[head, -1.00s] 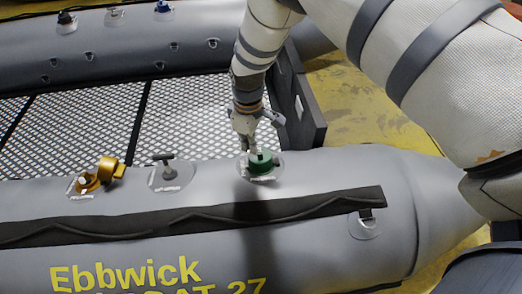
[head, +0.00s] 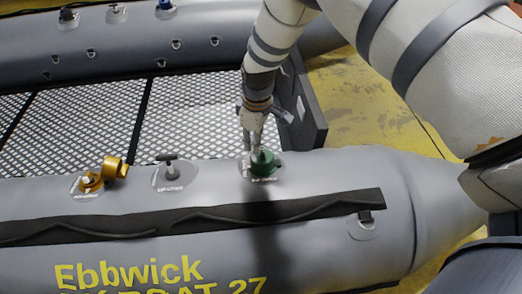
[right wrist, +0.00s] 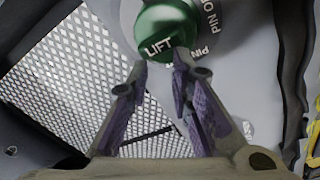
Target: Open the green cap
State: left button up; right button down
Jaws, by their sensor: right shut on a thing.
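The green cap (head: 264,164) sits on a round valve patch on top of the near grey boat tube. In the right wrist view the green cap (right wrist: 165,25) is at the top, with the word LIFT on its near edge. My right gripper (head: 257,150) comes down onto the cap from above and behind. In the right wrist view its purple-padded fingertips (right wrist: 161,66) are at the LIFT edge, shut on the cap. The cap looks seated on its valve; the exact grip is partly hidden. My left gripper is not in view.
An orange valve (head: 92,182) with its cap swung to the side and a dark T-handled valve (head: 170,172) stand left on the same tube. A black strake (head: 300,207) runs along the tube's front. A dark transom board (head: 305,105) stands just behind my right gripper.

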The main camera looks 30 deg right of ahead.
aim_at(272, 154)
jog(key=shift+g, duration=0.4)
jog(key=s+d, duration=0.1)
jog(key=s+d+f, duration=0.1)
jog(key=shift+s+d+f, duration=0.2)
jog(key=shift+s+d, duration=0.1)
jog(key=shift+s, duration=0.05)
jog(key=shift+s+d+p, duration=0.2)
jog(key=shift+d+p, duration=0.1)
jog(key=shift+d, duration=0.25)
jog(key=shift+w+a+r, duration=1.45)
jog(key=shift+a+r, duration=0.2)
jog(key=shift+a, duration=0.05)
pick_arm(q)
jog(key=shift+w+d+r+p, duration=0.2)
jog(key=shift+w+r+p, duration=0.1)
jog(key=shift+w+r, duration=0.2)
pick_arm(e)
jog(key=shift+w+a+r, duration=0.85)
jog(key=shift+a+r, duration=0.25)
jog(key=shift+a, duration=0.05)
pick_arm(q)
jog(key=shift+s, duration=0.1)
pick_arm(e)
jog(key=shift+s, duration=0.1)
